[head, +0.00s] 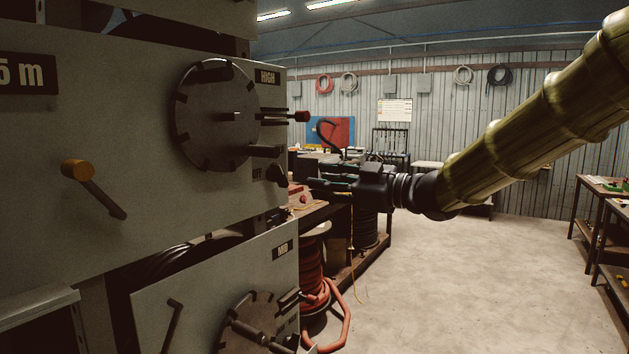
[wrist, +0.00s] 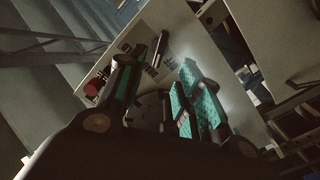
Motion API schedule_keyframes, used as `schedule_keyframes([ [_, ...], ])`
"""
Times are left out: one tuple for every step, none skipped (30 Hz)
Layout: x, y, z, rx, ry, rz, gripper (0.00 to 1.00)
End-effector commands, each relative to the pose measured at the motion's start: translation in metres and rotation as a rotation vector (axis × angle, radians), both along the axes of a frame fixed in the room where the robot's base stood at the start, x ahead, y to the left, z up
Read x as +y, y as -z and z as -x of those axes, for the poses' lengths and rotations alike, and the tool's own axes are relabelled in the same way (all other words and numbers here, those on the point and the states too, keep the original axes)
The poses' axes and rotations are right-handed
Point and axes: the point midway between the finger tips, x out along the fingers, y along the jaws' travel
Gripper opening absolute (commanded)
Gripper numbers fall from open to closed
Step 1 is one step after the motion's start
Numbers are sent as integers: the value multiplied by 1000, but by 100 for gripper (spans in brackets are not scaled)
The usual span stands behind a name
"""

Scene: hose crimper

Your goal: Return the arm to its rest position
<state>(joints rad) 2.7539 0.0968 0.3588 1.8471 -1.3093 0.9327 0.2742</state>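My arm (head: 545,120) wears a ribbed olive-yellow sleeve and reaches in from the right in the head view. My black gripper (head: 318,182) points left towards the grey machine, just right of the edge of its upper panel (head: 150,150). In the wrist view my gripper (wrist: 160,82) shows two dark fingers with teal pads, set apart, with nothing seen held between them. Beyond the fingers is a pale panel (wrist: 220,85) with dark markings and a red knob (wrist: 91,90). I cannot tell the exact gap to the panel.
The upper panel carries a round dial (head: 215,115) marked HIGH and a lever with a yellow knob (head: 78,170). A lower panel (head: 190,280) juts out below. A workbench (head: 320,212) and red hose reel (head: 312,265) stand behind my gripper. The floor (head: 450,290) to the right is clear.

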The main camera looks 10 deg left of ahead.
Motion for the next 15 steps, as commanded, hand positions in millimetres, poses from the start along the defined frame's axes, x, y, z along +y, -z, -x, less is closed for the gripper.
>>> schedule_keyframes([
  [-2,0,1,0,0,0,35],
  [-2,0,1,0,0,0,35],
  [-2,0,1,-1,0,0,35],
  [-3,0,1,-1,-1,1,35],
  [-3,0,1,-1,-1,1,35],
  [-2,0,1,-1,-1,1,35],
  [-2,0,1,-1,-1,1,35],
  [-2,0,1,-1,-1,1,35],
  [-2,0,1,-1,-1,1,35],
  [-2,0,1,0,-1,0,35],
  [-2,0,1,0,0,0,35],
  [-3,3,0,5,2,-1,35],
  [-4,6,-1,11,6,-2,35],
  [-5,11,-3,21,11,-3,35],
  [-7,21,-5,39,20,-5,35],
])
